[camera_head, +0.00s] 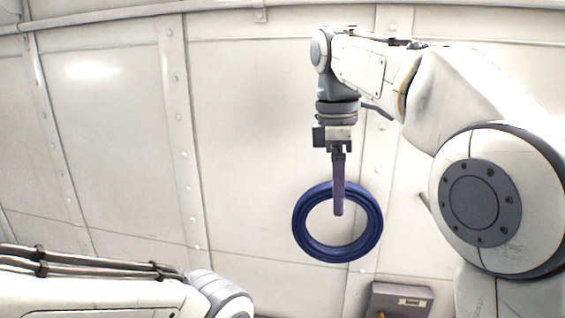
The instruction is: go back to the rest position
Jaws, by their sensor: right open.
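My right gripper (338,211) points down in the middle right of the head view, its arm coming in from the right. It is seen edge-on, so the gap between its fingers does not show; it is open. Behind its fingers is a dark blue coil (302,222), a thick ring facing me. The fingers cross the coil's upper rim in the picture and end over its open middle. I cannot tell whether they touch it. What holds the coil up is not visible. My left arm shows only partly at the bottom left, and its gripper is out of view.
A pale riveted wall (110,150) fills the background, with a pipe (100,22) along its top. A small grey box (385,303) with a label stands at the bottom right, below the coil. The area left of the coil looks clear.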

